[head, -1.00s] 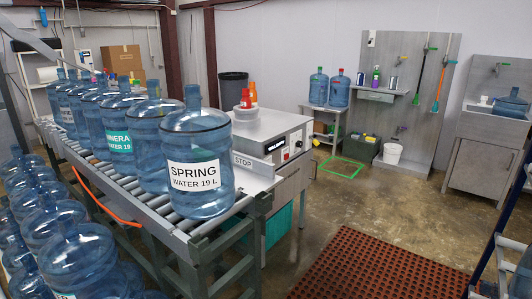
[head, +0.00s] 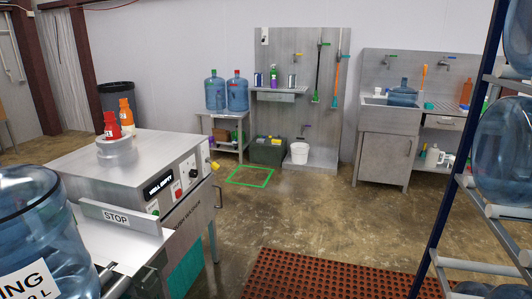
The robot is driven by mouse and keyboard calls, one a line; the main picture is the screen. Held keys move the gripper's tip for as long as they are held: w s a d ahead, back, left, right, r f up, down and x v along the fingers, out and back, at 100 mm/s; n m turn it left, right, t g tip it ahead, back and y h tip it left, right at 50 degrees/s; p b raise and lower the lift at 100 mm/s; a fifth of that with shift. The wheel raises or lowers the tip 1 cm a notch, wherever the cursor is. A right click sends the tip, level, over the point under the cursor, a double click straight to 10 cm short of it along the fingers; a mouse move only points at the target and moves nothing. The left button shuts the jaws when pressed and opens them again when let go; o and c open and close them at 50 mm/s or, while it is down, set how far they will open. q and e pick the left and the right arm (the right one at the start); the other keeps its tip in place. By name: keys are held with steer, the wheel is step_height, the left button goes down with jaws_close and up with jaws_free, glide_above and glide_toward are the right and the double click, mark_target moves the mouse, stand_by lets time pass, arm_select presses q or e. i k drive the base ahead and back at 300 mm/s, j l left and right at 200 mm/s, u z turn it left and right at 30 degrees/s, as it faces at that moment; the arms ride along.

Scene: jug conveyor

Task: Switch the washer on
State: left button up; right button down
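The washer (head: 72,160) is a grey metal cabinet at the left of the head view. Its sloped front panel has a dark display (head: 159,187) that seems to read "WELL EMPTY". Beside the display are a red switch or button (head: 177,191) and a black knob (head: 194,173). A green button (head: 153,207) sits lower left, partly behind the STOP plate (head: 116,216). A yellow part (head: 214,165) sticks out at the panel's right end. Neither of my grippers is in view.
A large blue jug (head: 40,225) stands at the left edge, near the washer. Red and orange bottles (head: 119,118) stand on the washer's top. A red-brown mat (head: 320,277) and a jug rack (head: 447,205) are at right. The floor between washer and sink (head: 390,125) is mostly open.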

mark_target(215, 166)
steer(key=i+l+u, duration=0.1)
steer(key=i+u, duration=0.2)
steer(key=i, duration=0.2)
steer(key=i+l+u, duration=0.3)
steer(key=i, duration=0.2)
steer(key=i+l+u, duration=1.05)
steer(key=l+u, duration=0.15)
steer(key=l, duration=0.6)
steer(key=i+l, duration=0.15)
steer(key=l, duration=0.25)
steer(key=u, duration=0.05)
